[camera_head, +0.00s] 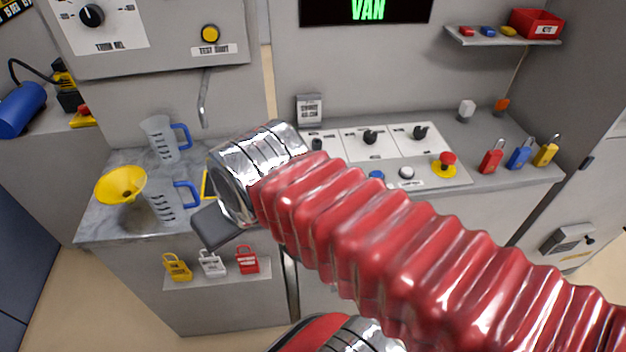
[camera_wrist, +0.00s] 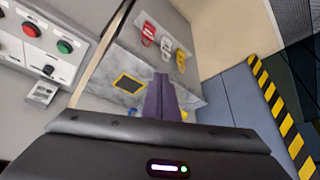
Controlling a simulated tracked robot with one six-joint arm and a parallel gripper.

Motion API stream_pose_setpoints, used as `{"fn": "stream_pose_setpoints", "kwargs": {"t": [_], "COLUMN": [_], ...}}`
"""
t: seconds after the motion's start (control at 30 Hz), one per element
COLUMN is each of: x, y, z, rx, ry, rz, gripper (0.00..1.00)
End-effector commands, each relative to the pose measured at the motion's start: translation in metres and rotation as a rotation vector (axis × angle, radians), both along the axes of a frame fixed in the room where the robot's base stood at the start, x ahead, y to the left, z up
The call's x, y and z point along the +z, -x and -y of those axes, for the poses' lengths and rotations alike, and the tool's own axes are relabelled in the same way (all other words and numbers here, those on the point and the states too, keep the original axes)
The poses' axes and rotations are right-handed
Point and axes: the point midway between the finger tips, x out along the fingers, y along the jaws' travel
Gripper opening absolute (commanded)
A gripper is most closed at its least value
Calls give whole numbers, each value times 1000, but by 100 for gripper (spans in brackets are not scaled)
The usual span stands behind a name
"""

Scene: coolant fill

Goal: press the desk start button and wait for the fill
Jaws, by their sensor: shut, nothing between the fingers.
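A desk control panel (camera_head: 437,173) lies right of centre in the head view. It carries black knobs (camera_head: 370,137), a blue button (camera_head: 376,176), a white button (camera_head: 407,173) and a red mushroom button (camera_head: 445,162) on a yellow base. Their small labels are unreadable. The wrist view shows a green button (camera_wrist: 65,46), a red button (camera_wrist: 32,29) and a black knob (camera_wrist: 48,71) on a pale panel at the left. I cannot tell which is the start button. My gripper (camera_head: 222,225) is shut and empty, over the marble counter's front edge, left of the desk panel. It also shows in the wrist view (camera_wrist: 163,97).
The marble counter (camera_head: 115,215) holds two measuring jugs (camera_head: 162,138) and a yellow funnel (camera_head: 121,185). A thin spout (camera_head: 204,98) hangs above it. Padlocks (camera_head: 491,157) stand at the desk's right end; others (camera_head: 212,263) hang below the counter. My red arm hides part of the desk.

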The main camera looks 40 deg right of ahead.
Motion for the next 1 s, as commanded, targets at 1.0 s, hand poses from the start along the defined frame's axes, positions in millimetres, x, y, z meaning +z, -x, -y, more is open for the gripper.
{"fn": "stream_pose_setpoints", "kwargs": {"t": [1.0], "x": [-19], "y": [-86], "z": [141], "rx": [-1232], "ry": [-910], "rz": [-59], "gripper": [0]}}
